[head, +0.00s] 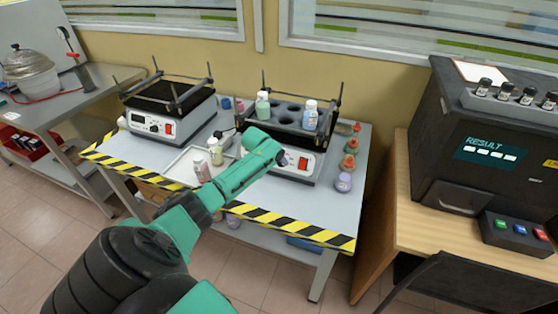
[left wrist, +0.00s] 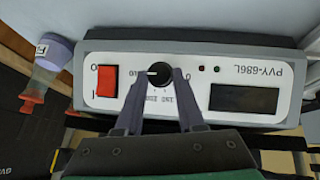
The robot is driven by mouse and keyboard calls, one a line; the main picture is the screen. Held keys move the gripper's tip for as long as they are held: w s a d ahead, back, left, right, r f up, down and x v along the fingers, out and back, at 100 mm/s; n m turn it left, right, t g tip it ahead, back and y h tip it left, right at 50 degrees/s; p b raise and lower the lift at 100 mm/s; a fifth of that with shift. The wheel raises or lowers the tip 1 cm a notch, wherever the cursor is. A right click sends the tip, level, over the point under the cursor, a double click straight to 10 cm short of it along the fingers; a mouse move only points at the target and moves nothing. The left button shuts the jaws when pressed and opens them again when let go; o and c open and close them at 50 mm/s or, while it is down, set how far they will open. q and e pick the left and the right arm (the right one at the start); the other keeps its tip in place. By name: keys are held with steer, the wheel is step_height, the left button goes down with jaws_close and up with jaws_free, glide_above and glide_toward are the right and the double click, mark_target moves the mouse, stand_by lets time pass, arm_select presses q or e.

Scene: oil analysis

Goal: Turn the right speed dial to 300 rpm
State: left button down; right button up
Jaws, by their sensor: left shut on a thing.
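The right shaker (head: 303,171) stands on the table, its front panel partly hidden by my left gripper (head: 280,157). In the left wrist view the panel (left wrist: 205,75) appears upside down. Its black round speed dial (left wrist: 158,70) has a pale pointer mark and printed numbers around it. My left gripper (left wrist: 159,80) is shut on the dial, with a finger on each side. The panel's display (left wrist: 244,98) looks dark and shows no readable digits. My right gripper is in neither view.
The left shaker (head: 156,124) stands on the same table. A tray (head: 184,163) with bottles lies in front, close to my left arm. Small flasks (head: 350,146) and a purple-topped bottle (head: 343,182) stand right of the right shaker. A red switch (left wrist: 106,82) sits beside the dial.

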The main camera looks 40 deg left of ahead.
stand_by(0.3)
arm_select(q)
steer(key=c, duration=0.5)
jaws_free()
steer(key=p+v, duration=0.1)
steer(key=v, duration=1.3)
steer(key=shift+s+r, duration=0.1)
steer(key=shift+r, duration=0.15)
